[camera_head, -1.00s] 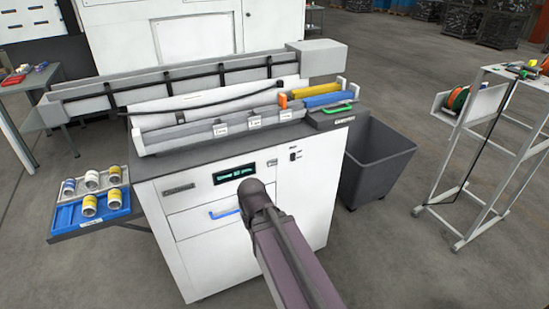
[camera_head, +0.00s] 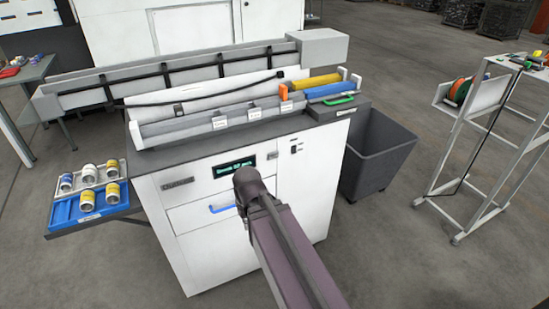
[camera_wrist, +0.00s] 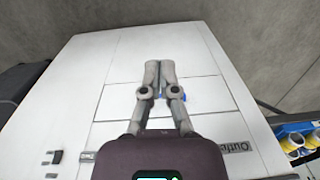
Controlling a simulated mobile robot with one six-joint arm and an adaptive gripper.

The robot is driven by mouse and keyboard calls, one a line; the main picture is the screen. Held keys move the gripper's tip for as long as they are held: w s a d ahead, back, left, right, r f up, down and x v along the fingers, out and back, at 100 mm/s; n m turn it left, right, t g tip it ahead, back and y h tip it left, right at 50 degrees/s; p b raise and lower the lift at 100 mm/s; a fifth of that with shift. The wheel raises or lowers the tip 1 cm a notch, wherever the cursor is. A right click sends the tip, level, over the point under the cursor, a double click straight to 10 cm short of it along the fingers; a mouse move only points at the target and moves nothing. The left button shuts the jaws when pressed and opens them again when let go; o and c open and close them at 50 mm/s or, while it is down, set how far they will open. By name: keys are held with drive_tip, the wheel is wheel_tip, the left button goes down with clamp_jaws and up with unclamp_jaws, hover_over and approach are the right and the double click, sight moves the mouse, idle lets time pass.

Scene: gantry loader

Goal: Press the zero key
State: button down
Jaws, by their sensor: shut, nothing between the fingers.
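I cannot make out the zero key in either view. The white cabinet front carries a dark display with green text (camera_head: 234,168), too small to read surely. A small dark switch (camera_head: 295,149) sits to its right; it also shows at lower left in the wrist view (camera_wrist: 57,157). My gripper (camera_wrist: 160,66) is shut and empty, in front of the white drawer panel. Its fingertips lie over the panel in the picture; I cannot tell whether they touch it. In the head view my arm's end hides the gripper, just below the display.
A blue handle (camera_head: 222,208) is on the drawer, partly behind my fingers in the wrist view. A blue tray (camera_head: 66,212) with several rolls juts out left. A grey bin (camera_head: 380,160) stands right of the cabinet. A wheeled rack (camera_head: 478,120) stands further right.

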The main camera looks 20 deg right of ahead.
sight(273, 156)
drive_tip(key=w+d+f+n+t+y+b, duration=0.1)
drive_tip(key=w+d+f+t+y+b, duration=0.1)
drive_tip(key=w+d+f+y+b, duration=0.25)
drive_tip(key=w+d+f+n+t+y+b, duration=0.1)
drive_tip(key=w+d+t+y+b, duration=0.15)
drive_tip(key=w+b, duration=0.45)
drive_tip(key=w+d+r+t+y+b, duration=0.1)
drive_tip(key=w+d+t+y+b, duration=0.1)
drive_tip(key=d, duration=0.6)
drive_tip(key=w+d+r+t+y+b, duration=0.1)
drive_tip(key=w+d+t+b, duration=0.3)
drive_tip(key=d, duration=0.4)
drive_tip(key=shift+w+r+t+y+b, duration=0.35)
drive_tip(key=shift+w+y+b, duration=0.1)
drive_tip(key=shift+w+y, duration=0.45)
drive_tip(key=shift+w, duration=0.2)
drive_tip(key=shift+w+a, duration=0.15)
drive_tip(key=shift+w, duration=4.1)
